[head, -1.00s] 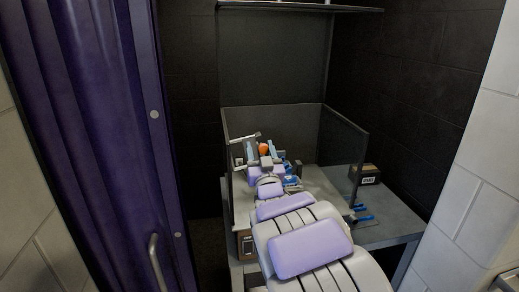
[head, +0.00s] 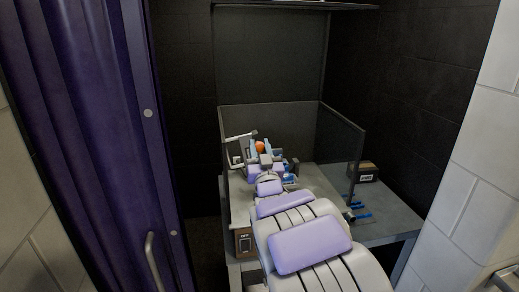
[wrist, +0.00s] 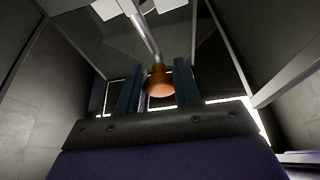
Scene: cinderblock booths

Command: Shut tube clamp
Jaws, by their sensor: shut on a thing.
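The tube clamp's lever shows in the wrist view as a grey metal rod (wrist: 145,35) ending in an orange knob (wrist: 160,82). My gripper (wrist: 158,68) has one finger on each side of the knob and is shut on it. In the head view the orange knob (head: 260,147) sits between the blue fingers of my gripper (head: 261,143), above the back left of the table. A light bar (head: 240,135) lies just left of the fingers. My arm hides most of the clamp's body, so its state cannot be told.
A grey table (head: 385,228) carries dark panels (head: 343,135) around the work area. A cardboard box (head: 363,173) and blue-handled tools (head: 357,209) are at right. A purple curtain (head: 85,150) hangs at left; a block wall (head: 470,170) stands at right.

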